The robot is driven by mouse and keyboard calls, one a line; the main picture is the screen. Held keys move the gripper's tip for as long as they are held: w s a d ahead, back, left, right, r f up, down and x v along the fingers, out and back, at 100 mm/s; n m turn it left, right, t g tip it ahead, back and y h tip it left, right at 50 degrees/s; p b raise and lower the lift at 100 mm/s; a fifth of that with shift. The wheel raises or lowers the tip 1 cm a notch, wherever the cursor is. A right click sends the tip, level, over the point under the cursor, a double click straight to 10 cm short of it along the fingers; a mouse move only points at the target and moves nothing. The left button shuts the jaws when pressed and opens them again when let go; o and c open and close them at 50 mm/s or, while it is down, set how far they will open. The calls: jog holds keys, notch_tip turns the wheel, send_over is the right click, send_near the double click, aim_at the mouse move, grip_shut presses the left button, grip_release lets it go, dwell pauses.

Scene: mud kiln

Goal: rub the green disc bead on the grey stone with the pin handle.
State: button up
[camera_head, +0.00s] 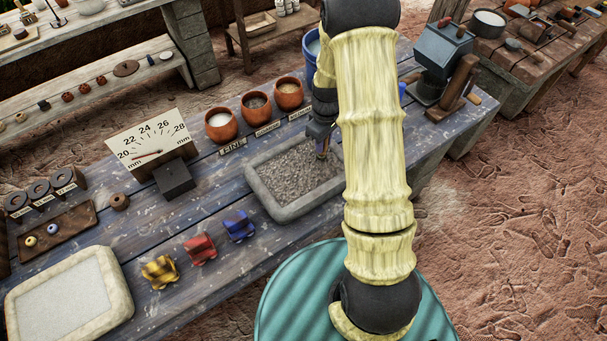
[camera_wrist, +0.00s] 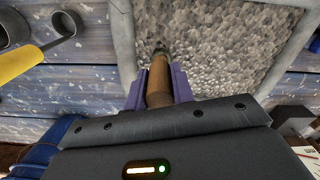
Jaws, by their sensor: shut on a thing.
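My gripper (camera_head: 322,130) is over the grey stone (camera_head: 262,195), a rough, pebbly grey surface in a pale rectangular frame on the blue plank bench. In the wrist view its purple fingers (camera_wrist: 159,84) are shut on the brown wooden pin handle (camera_wrist: 158,72). The handle also shows below the gripper in the head view (camera_head: 322,147). Its far end points down at the grey stone (camera_wrist: 215,60); I cannot tell whether it touches. I cannot make out the green disc bead in either view; the handle's tip is small and dark.
Three orange pots (camera_head: 221,126) stand behind the stone. A dial gauge (camera_head: 150,140) is to the left. Yellow, red and blue cloths (camera_head: 200,249) lie at the front. A pale framed slab (camera_head: 65,298) and a bead tray (camera_head: 60,232) are at far left. A grey machine (camera_head: 443,50) stands right.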

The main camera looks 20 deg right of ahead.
jog(key=shift+a, duration=0.1)
jog(key=shift+s+a, duration=0.3)
jog(key=shift+a, duration=0.6)
jog(key=shift+s+a, duration=0.3)
jog(key=shift+a, duration=0.6)
jog(key=shift+s+a+f, duration=0.1)
jog(key=shift+s+a, duration=0.15)
jog(key=shift+a, duration=0.35)
jog(key=shift+s+a+r, duration=0.1)
jog(key=shift+s+a, duration=0.1)
jog(key=shift+a, duration=0.45)
jog(key=shift+s+a+f, duration=0.1)
jog(key=shift+s+a, duration=0.15)
jog(key=shift+a, duration=0.35)
jog(key=shift+s+a, duration=0.1)
jog(key=shift+a, duration=0.15)
jog(key=shift+s+a, duration=0.25)
jog(key=shift+a, duration=0.55)
jog(key=shift+s+a, duration=0.25)
jog(key=shift+a, duration=0.55)
